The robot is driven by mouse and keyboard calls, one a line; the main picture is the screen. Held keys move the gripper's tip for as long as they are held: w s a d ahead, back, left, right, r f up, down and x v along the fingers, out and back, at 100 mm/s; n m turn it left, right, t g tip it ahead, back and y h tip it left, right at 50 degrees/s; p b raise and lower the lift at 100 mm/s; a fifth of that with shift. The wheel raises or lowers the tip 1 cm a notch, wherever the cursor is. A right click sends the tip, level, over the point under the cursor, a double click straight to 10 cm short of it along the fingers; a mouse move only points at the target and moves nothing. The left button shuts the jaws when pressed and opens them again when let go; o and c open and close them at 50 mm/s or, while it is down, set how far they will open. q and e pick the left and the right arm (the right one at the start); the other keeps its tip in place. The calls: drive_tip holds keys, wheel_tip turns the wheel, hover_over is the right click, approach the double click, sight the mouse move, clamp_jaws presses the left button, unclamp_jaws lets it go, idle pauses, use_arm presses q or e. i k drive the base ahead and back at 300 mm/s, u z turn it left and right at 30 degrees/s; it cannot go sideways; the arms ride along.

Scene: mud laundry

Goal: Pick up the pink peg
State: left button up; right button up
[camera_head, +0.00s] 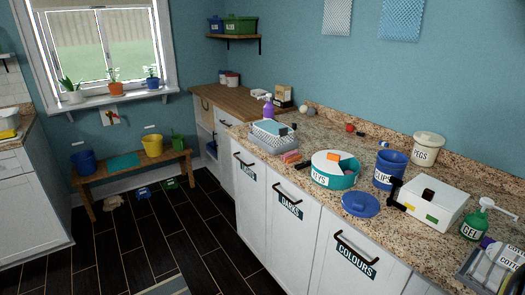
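I cannot make out a pink peg for certain. A small pinkish-orange block (290,156) lies on the granite counter (325,202) in front of the grey basket; it is too small to tell what it is. A cream tub marked PEGS (427,150) stands at the back of the counter with its lid on, so its inside is hidden. A small red item (349,128) lies near the wall. Neither of my grippers shows in the head view.
A grey basket (274,142), a round teal-and-white container (332,171), a blue tub (389,170), a blue lid (360,204), a white box (434,203) and a green GEL bottle (474,224) crowd the counter. A bench (132,168) stands left; the dark floor (160,235) between is mostly clear.

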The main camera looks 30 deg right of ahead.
sight(294, 153)
drive_tip(key=u, duration=0.1)
drive_tip(key=i, duration=1.9)
drive_tip(key=z, duration=1.35)
drive_tip(key=i, duration=1.1)
drive_tip(key=z, duration=1.2)
